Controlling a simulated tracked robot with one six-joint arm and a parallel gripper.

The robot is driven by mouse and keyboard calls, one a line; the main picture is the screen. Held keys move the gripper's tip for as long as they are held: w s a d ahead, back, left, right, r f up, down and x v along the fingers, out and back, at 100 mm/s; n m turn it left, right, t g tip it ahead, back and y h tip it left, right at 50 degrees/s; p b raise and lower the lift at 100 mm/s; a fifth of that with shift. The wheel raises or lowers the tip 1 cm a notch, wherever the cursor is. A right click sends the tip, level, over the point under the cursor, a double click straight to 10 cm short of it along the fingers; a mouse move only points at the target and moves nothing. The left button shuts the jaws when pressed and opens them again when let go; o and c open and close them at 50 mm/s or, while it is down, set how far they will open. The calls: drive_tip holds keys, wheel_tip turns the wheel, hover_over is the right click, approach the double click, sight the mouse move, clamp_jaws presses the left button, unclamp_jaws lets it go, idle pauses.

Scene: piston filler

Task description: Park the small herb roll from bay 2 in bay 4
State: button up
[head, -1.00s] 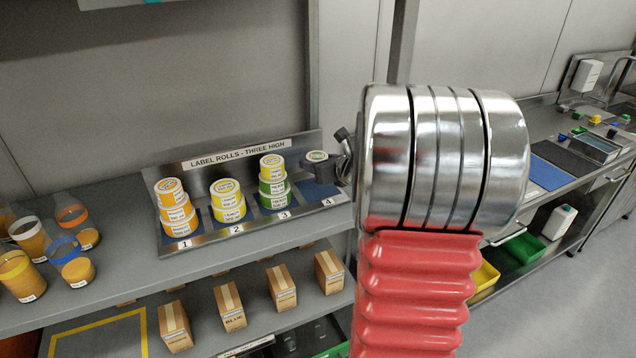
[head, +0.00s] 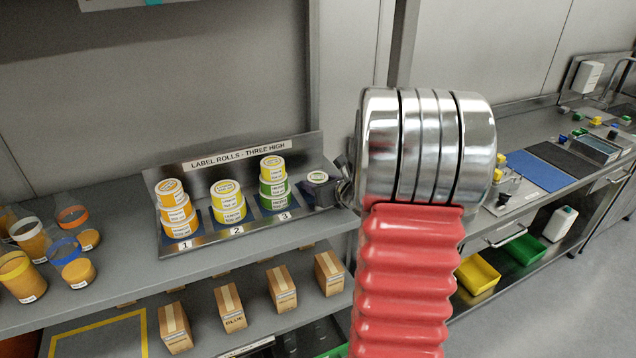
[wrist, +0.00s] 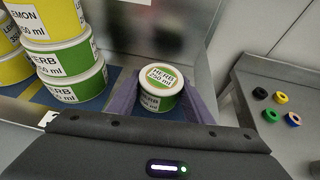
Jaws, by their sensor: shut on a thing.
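The small herb roll (wrist: 158,92), white-topped with a green rim and a "HERB 250 ml" label, stands upright between the fingers of my gripper (wrist: 162,100) in the wrist view. My gripper is shut on it. I cannot tell whether the roll touches the bay floor. Bay 2 holds two yellow lemon rolls (head: 228,203).
Bay 3, just left of my gripper, holds green herb rolls (head: 273,195) with a yellow lemon roll (head: 272,168) on top. Bay 1 holds a stack of orange-yellow rolls (head: 176,210). The rack's back plate (head: 305,150) rises behind. Cartons (head: 230,308) stand on the shelf below.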

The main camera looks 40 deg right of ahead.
drive_tip(key=o, duration=1.1)
drive_tip(key=shift+s+r, duration=0.2)
drive_tip(key=shift+s, duration=0.2)
drive_tip(key=v, duration=1.1)
drive_tip(key=shift+s+a, duration=0.1)
